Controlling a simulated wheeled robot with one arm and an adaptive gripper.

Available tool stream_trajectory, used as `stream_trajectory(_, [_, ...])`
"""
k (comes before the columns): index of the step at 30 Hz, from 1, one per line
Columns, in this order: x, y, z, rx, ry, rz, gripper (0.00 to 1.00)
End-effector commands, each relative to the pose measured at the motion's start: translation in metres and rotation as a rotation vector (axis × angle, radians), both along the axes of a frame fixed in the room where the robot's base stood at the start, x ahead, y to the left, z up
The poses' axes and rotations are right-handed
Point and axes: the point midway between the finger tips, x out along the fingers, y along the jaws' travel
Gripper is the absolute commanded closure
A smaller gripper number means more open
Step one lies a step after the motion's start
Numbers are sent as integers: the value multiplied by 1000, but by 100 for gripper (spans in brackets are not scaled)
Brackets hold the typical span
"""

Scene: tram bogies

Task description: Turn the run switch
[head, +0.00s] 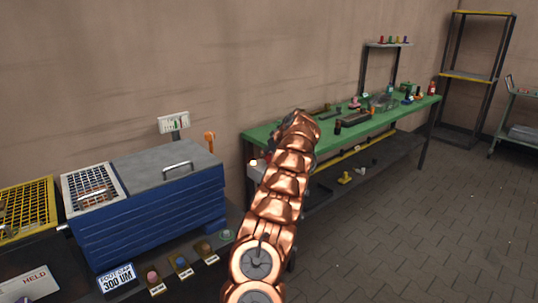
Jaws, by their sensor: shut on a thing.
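My copper-coloured arm rises through the middle of the head view and bends at its top in front of the green bench. My gripper is hidden behind the arm, so I cannot see its fingers or what they hold. No run switch can be made out for certain. A pale box (257,174) with a small glowing lamp (253,163) shows just left of the arm, partly covered by it.
A blue machine (150,215) with a grey lid stands at left, beside a yellow mesh guard (27,207). Small labelled knobs (181,264) sit in front. The green bench (262,134) holds several small parts. A rack (476,77) stands at back right. The floor at right is clear.

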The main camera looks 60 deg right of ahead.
Motion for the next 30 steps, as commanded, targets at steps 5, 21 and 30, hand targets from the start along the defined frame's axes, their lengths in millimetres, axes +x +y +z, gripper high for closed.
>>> stream_trajectory(5, [-1, -1, -2, 0, 2, 19, 87])
stream_trajectory(21, [0, -1, 0, -1, 0, 32, 87])
stream_trajectory(30, [0, 0, 0, 0, 0, 33, 27])
